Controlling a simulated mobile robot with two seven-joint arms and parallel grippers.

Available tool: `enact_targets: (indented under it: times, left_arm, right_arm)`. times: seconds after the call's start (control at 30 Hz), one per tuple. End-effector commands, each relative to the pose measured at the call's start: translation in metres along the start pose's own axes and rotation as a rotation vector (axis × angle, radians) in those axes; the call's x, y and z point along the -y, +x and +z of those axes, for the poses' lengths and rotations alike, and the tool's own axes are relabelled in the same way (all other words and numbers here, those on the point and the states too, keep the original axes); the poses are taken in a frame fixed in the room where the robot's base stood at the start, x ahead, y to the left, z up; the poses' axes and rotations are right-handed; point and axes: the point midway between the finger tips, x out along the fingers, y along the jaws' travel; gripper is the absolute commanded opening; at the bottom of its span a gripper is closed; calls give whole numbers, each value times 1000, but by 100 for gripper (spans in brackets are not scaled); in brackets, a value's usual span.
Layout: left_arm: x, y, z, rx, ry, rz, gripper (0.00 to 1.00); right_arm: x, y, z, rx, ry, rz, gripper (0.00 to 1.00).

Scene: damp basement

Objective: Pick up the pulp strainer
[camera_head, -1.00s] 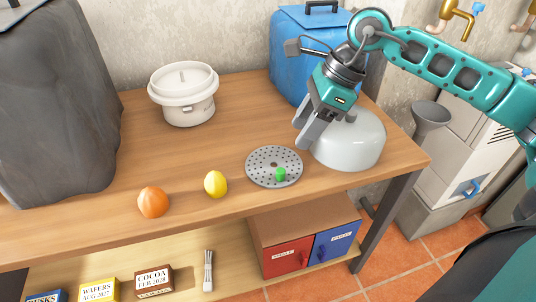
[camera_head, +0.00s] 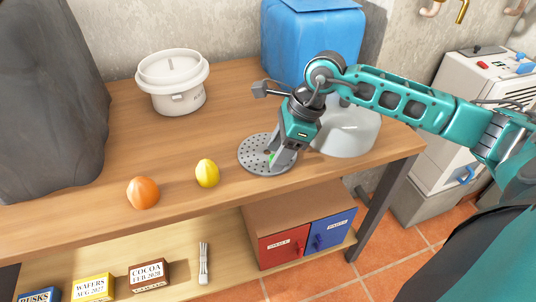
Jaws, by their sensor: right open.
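The pulp strainer, a grey round perforated disc (camera_head: 254,151), lies flat on the wooden table near its front edge. A small green part (camera_head: 270,157) on its top is partly hidden by my gripper. My right gripper (camera_head: 275,165) points down over the right part of the disc, with its fingers at the green part. It is open; whether the fingers touch the disc or the green part I cannot tell. My left gripper is not in view.
A pale rounded dome (camera_head: 350,135) stands right behind the gripper. A lemon (camera_head: 207,173) and an orange (camera_head: 143,192) lie left of the disc.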

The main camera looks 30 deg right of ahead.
Motion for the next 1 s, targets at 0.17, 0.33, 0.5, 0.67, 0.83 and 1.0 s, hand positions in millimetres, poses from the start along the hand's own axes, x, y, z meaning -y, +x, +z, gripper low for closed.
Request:
enact_targets:
  times: [0.17,0.33,0.5,0.67,0.83,1.0]
  left_arm:
    - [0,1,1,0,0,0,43]
    - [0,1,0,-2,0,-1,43]
    - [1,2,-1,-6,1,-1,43]
    - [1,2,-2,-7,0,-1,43]
    - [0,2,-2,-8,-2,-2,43]
    - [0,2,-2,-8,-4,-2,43]
  right_arm:
    - [0,10,0,0,0,0,52]
    - [0,10,0,0,0,0,52]
    - [0,9,0,0,0,0,36]
    - [0,9,0,0,0,0,21]
    - [0,9,0,0,0,0,4]
    - [0,9,0,1,0,-1,0]
